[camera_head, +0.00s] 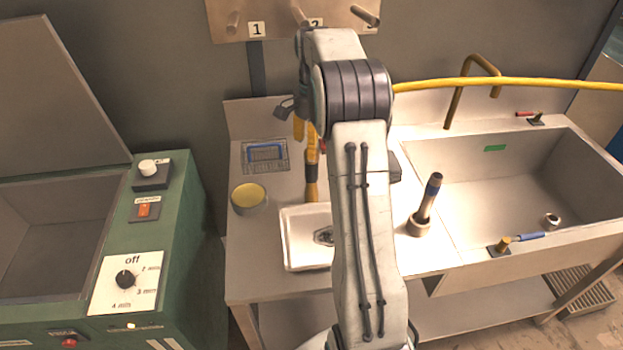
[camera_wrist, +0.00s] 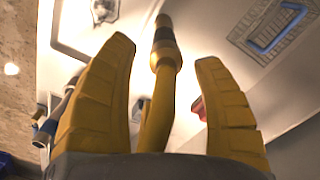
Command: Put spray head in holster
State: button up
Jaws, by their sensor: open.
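The spray head (camera_wrist: 164,48), with a brassy collar and a dark band, lies ahead of my open gripper in the wrist view. Its yellow hose (camera_wrist: 157,115) runs back between the two yellow fingers, with gaps on both sides. In the head view my gripper (camera_head: 305,132) is behind my arm, over the counter, and the spray head (camera_head: 312,182) shows just below it. My arm hides part of the gripper.
A white tray (camera_head: 291,255), a round yellow-topped tin (camera_head: 249,197) and a blue-handled item (camera_head: 266,153) are on the counter. A sink (camera_head: 500,190) with a brass faucet (camera_head: 454,105) is at the right. A green machine (camera_head: 165,230) stands at the left. Numbered wall pegs (camera_head: 234,22) are above.

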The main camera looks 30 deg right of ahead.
aim_at(312, 163)
jog(key=shift+w+a+f+p, duration=0.1)
jog(key=shift+f+p, duration=0.1)
jog(key=shift+f, duration=1)
jog(key=shift+w+d+f+p, duration=0.1)
jog(key=shift+f+p, duration=0.1)
jog(key=shift+f, duration=0.95)
jog(key=shift+w+a+f+p, duration=0.1)
jog(key=shift+f+p, duration=0.1)
jog(key=shift+f, duration=1)
grip_shut()
